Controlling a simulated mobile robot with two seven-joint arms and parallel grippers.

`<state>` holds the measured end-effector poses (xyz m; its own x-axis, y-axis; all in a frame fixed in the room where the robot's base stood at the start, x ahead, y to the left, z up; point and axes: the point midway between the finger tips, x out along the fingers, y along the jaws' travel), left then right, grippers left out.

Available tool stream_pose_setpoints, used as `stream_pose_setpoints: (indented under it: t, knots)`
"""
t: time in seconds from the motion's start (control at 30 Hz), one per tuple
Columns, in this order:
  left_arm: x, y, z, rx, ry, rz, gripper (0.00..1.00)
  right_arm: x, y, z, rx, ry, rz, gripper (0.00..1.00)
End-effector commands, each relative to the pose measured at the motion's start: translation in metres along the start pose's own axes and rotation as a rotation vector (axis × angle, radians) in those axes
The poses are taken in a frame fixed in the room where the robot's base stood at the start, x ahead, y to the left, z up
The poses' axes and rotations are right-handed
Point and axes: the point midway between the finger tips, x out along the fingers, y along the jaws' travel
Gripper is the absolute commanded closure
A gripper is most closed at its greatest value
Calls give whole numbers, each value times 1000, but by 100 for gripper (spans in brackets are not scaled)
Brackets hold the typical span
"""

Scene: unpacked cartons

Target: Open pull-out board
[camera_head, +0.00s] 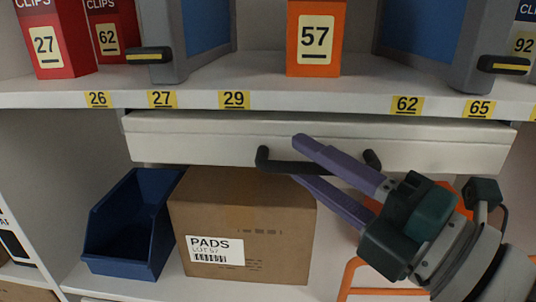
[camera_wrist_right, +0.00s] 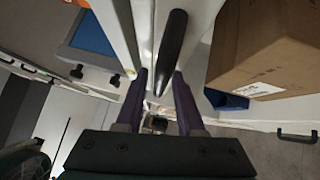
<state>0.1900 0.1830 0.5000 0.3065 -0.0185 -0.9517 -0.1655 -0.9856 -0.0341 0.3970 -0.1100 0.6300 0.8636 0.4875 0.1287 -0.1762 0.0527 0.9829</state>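The pull-out board (camera_head: 200,138) is a wide white panel under the shelf edge, and it looks pushed in or nearly so. Its black bar handle (camera_head: 280,166) sits at the middle of the front; the handle also shows in the right wrist view (camera_wrist_right: 171,55). My right gripper (camera_head: 300,160) comes in from the lower right, its purple fingers open, one above and one below the handle. In the right wrist view the handle's bar lies between the two separated fingers (camera_wrist_right: 160,72). The fingers partly hide the handle in the head view. My left gripper is not in view.
Below the board stand a blue bin (camera_head: 125,235) and a cardboard PADS carton (camera_head: 245,215). An orange frame (camera_head: 350,275) is behind my right arm. On the shelf (camera_head: 260,85) above are red CLIPS boxes (camera_head: 58,40), an orange box (camera_head: 312,70) and grey-blue crates (camera_head: 190,60).

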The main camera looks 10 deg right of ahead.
Motion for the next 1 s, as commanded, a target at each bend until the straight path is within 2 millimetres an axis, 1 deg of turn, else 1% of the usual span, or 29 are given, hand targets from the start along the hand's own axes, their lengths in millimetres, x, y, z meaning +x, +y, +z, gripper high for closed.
stream_pose_setpoints:
  t: [0.03,0.07,0.3,1.0]
  knots:
    - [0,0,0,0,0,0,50,0,0,0,0,0,0,70]
    - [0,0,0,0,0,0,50,0,0,0,0,0,0,73]
    - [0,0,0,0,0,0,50,0,0,0,0,0,0,100]
    - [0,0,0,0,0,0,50,0,0,0,0,0,0,100]
